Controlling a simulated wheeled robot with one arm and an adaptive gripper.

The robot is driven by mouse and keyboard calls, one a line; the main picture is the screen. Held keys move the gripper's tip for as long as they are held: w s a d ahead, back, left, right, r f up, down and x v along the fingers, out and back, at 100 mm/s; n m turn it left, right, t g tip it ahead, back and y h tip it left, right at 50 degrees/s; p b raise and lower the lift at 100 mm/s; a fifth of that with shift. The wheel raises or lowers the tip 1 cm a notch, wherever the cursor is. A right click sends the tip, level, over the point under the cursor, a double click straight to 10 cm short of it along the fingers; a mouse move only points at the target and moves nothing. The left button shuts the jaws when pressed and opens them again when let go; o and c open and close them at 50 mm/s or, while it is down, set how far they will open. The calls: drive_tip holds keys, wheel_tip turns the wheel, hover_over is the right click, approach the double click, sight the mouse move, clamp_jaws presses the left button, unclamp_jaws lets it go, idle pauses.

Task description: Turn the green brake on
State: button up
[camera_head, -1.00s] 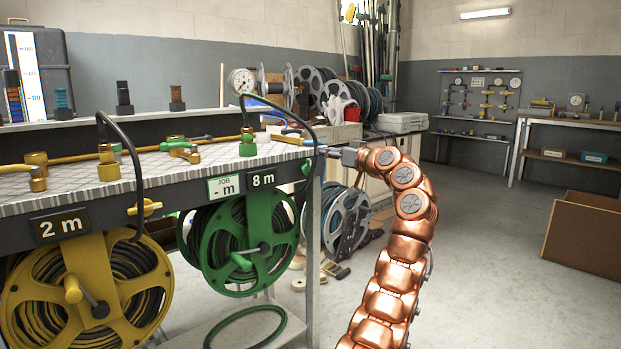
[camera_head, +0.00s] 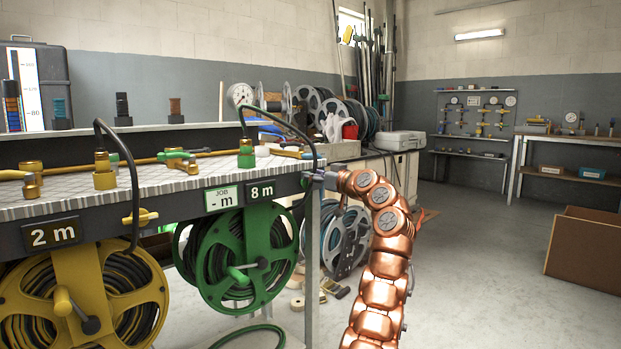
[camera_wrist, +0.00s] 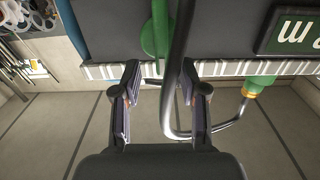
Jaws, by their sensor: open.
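The green brake (camera_wrist: 151,38) shows in the wrist view as a round green hub with a narrow handle on the dark bench front. The handle points down the picture toward the gap between my fingertips. My gripper (camera_wrist: 165,85) is open, with one finger on each side of the handle's line; I cannot tell whether either touches it. A dark hose (camera_wrist: 177,75) also runs through this gap. In the head view my gripper (camera_head: 318,179) is at the bench front's right end and largely hides the brake. The green reel (camera_head: 240,257) hangs below and left.
The yellow reel (camera_head: 85,300) and yellow brake (camera_head: 141,217) are at the left. The dark hose arches from a green fitting (camera_head: 246,154) over the bench edge near my gripper. Other reels (camera_head: 343,240) stand behind.

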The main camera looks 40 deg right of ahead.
drive_tip(key=shift+w+f, duration=0.1)
drive_tip(key=shift+w, duration=0.5)
drive_tip(key=shift+a, duration=0.1)
drive_tip(key=c, duration=0.8)
drive_tip(key=shift+a+f, duration=0.1)
drive_tip(key=shift+a, duration=0.05)
clamp_jaws()
